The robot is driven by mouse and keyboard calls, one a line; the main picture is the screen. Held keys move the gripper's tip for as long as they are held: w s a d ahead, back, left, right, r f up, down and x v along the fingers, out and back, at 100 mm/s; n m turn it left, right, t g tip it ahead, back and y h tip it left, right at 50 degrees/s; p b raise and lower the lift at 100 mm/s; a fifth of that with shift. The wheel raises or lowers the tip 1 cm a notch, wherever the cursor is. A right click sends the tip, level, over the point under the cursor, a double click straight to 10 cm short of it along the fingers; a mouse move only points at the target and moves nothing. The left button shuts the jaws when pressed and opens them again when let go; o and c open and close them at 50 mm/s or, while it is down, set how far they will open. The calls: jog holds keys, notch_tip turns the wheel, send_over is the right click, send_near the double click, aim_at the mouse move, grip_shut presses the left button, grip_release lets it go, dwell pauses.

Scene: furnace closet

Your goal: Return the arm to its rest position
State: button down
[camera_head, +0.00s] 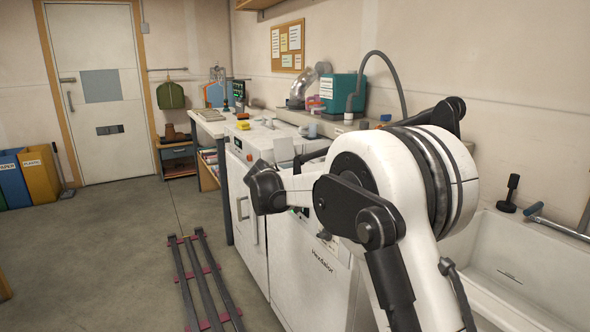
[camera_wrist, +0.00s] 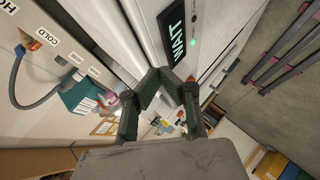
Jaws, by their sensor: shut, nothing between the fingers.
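My arm (camera_head: 398,170) fills the right of the head view, with white links and black joints. It reaches left in front of the white furnace-like cabinets. My gripper (camera_wrist: 167,78) shows in the wrist view with its dark green-grey fingers angled inward toward each other. It is shut and nothing is held between the fingers. A white panel with a dark "WAIT" display (camera_wrist: 182,30) and a green light lies beyond the fingertips. In the head view the gripper cannot be made out clearly.
White machines (camera_head: 310,275) stand beside my arm, with a white sink (camera_head: 520,275) at right. A teal box (camera_head: 342,93) stands on the counter behind. Dark rails with pink crosspieces (camera_head: 205,285) lie on the floor. Grey floor (camera_head: 115,265) is open at left, toward a white door (camera_head: 98,95).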

jog(key=s+d+r+m+g+y+p, duration=0.1)
jog(key=s+d+r, duration=0.4)
jog(key=s, duration=0.4)
jog(key=s+d+r+m+g+p, duration=0.1)
jog(key=s+d+r+m, duration=0.1)
jog(key=s+d+r, duration=0.5)
jog(key=s+d+r+m+g+y+p, duration=0.1)
jog(key=s+d, duration=0.4)
jog(key=s, duration=0.7)
jog(key=s+d+f+m+p, duration=0.1)
jog(key=s+f, duration=0.1)
jog(key=s, duration=0.7)
jog(key=s+d+f+m+y+p, duration=0.1)
jog(key=s+f, duration=0.1)
jog(key=s, duration=0.7)
jog(key=s+d+f+m+y+p, duration=0.1)
jog(key=s+d+f+m, duration=0.1)
jog(key=s, duration=0.8)
jog(key=shift+f+p, duration=0.35)
jog(key=shift+f, duration=0.1)
